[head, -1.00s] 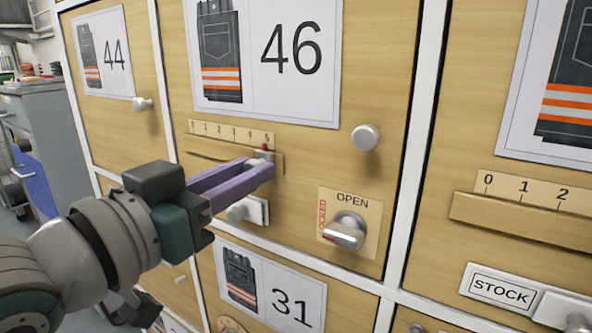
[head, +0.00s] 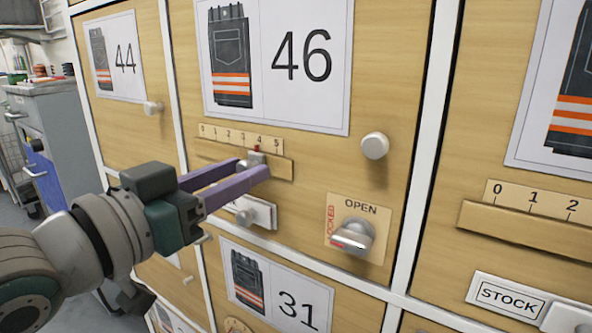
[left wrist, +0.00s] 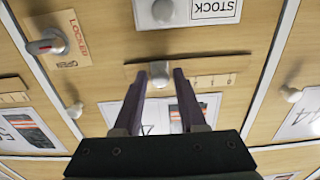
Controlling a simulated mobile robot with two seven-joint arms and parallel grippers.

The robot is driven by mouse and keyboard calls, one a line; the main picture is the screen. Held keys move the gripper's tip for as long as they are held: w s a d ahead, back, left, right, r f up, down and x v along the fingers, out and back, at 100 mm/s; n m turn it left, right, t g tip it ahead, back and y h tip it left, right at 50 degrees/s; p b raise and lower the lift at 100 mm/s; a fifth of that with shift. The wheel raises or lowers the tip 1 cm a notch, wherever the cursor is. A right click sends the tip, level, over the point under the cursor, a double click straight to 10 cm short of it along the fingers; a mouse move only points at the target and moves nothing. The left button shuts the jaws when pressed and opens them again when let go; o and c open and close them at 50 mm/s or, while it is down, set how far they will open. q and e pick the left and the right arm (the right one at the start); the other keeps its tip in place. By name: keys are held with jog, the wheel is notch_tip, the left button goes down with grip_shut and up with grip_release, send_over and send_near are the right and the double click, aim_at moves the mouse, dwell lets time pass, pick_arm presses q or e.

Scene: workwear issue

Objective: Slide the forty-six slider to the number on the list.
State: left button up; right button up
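The forty-six slider (head: 256,158) is a small grey knob with a red pointer on a wooden rail, under the picture card marked 46 (head: 270,62). A scale from 0 to 5 (head: 235,138) runs above it. The pointer stands at about 4. My left gripper (head: 254,168) has its purple fingers on either side of the knob and appears closed on it. The left wrist view shows the knob (left wrist: 159,73) between the fingertips. No list is in view. My right gripper is not in view.
A round pull knob (head: 374,146) and an OPEN/LOCKED latch (head: 353,236) sit right of the slider. A STOCK label (head: 507,297) and another scale (head: 535,198) are on the right-hand door. A grey-blue cabinet (head: 60,120) stands at far left.

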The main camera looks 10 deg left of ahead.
pick_arm(q)
jog(key=shift+o, duration=1.1)
jog(key=p+v, duration=0.2)
jog(key=v, duration=0.8)
